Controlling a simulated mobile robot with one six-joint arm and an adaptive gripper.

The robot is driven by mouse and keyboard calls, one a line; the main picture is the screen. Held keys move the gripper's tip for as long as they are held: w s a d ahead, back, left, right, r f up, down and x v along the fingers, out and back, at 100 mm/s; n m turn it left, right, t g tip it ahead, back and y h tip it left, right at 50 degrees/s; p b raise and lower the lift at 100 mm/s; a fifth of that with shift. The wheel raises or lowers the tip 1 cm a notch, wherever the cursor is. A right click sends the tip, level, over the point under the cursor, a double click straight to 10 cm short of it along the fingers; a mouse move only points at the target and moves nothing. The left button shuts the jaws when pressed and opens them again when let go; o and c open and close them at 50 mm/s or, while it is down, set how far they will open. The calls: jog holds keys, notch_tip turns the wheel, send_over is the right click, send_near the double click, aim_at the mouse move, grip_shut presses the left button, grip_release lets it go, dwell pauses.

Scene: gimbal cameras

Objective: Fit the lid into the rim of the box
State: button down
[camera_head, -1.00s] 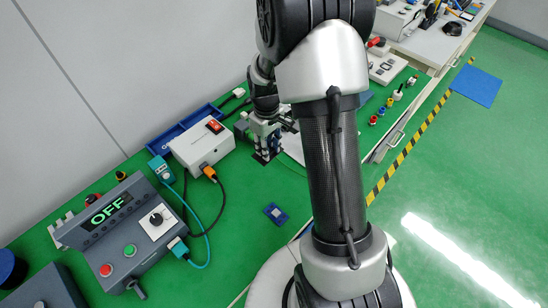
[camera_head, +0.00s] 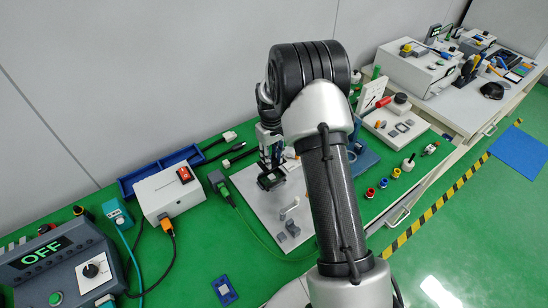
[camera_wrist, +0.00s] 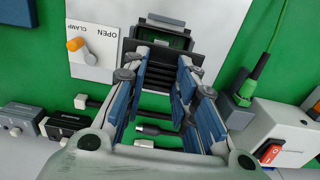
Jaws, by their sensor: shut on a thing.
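The box (camera_head: 270,181) is dark and open-topped, with green inside. It stands on a pale board, and it shows at the top of the wrist view (camera_wrist: 165,36). My gripper (camera_head: 271,158) is just above the box. In the wrist view its blue-padded fingers (camera_wrist: 160,72) are closed on a dark, ridged piece that appears to be the lid (camera_wrist: 160,54). This piece overlaps the near side of the box in that view. I cannot tell whether it touches the rim.
A white box with a red switch (camera_head: 168,193) stands left. Cables lie around it. A blue piece (camera_head: 224,290) lies on the green bench in front.

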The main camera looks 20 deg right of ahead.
jog(key=shift+a, duration=0.15)
jog(key=b, duration=0.4)
send_over(272, 177)
jog(key=shift+f, duration=2.85)
jog(key=shift+f, duration=0.95)
jog(key=c, duration=1.2)
grip_release()
notch_tip(272, 177, up, 12)
jog(key=shift+r, duration=0.1)
